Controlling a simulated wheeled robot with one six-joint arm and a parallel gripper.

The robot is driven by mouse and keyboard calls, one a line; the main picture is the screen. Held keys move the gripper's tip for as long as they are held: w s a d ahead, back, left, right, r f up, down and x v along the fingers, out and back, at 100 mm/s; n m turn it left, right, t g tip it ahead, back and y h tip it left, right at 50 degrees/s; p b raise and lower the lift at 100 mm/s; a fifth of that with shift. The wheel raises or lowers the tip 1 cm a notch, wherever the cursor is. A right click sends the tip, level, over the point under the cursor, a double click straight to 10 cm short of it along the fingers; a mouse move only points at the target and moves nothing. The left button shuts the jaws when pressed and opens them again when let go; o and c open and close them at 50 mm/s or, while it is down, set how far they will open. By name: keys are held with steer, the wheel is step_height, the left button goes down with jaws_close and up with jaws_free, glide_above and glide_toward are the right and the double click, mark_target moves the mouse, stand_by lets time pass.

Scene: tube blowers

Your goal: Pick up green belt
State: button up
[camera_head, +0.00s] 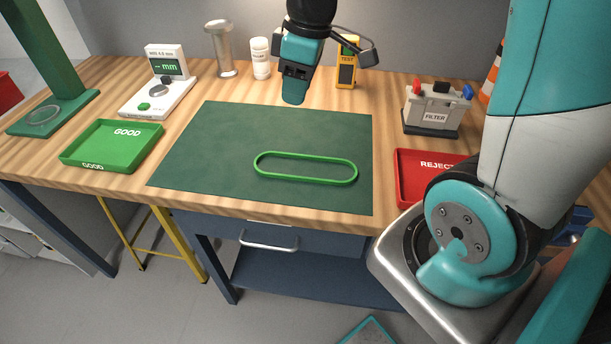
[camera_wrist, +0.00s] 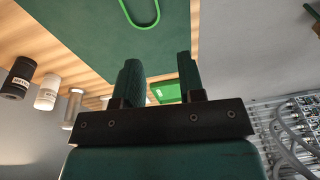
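The green belt (camera_head: 303,179) is a long closed loop lying flat on the dark green mat (camera_head: 215,150) in the middle of the bench. One rounded end of the green belt (camera_wrist: 142,27) shows at the top of the wrist view; the rest is cut off. My gripper (camera_head: 293,98) hangs above the far edge of the mat, behind the belt and apart from it. In the wrist view its two fingers (camera_wrist: 160,62) stand apart with nothing held between them.
A green GOOD tray (camera_head: 123,165) sits left of the mat, and a red REJECT tray (camera_head: 410,195) sits right.

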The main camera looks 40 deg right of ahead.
glide_toward(307, 155)
steer(key=shift+w+a+f+h, duration=0.1)
steer(key=shift+a+f+h, duration=0.1)
steer(key=shift+f, duration=0.4)
steer(key=shift+a+f+h, duration=0.2)
steer(key=shift+f, duration=0.4)
steer(key=shift+w+a+f+p, duration=0.15)
steer(key=shift+f+p, duration=0.25)
steer(key=shift+f, duration=1.1)
steer(key=shift+w+a+f+p, duration=0.15)
steer(key=shift+f+p, duration=0.25)
steer(key=shift+f, duration=1.1)
steer(key=shift+c, duration=0.2)
jaws_close()
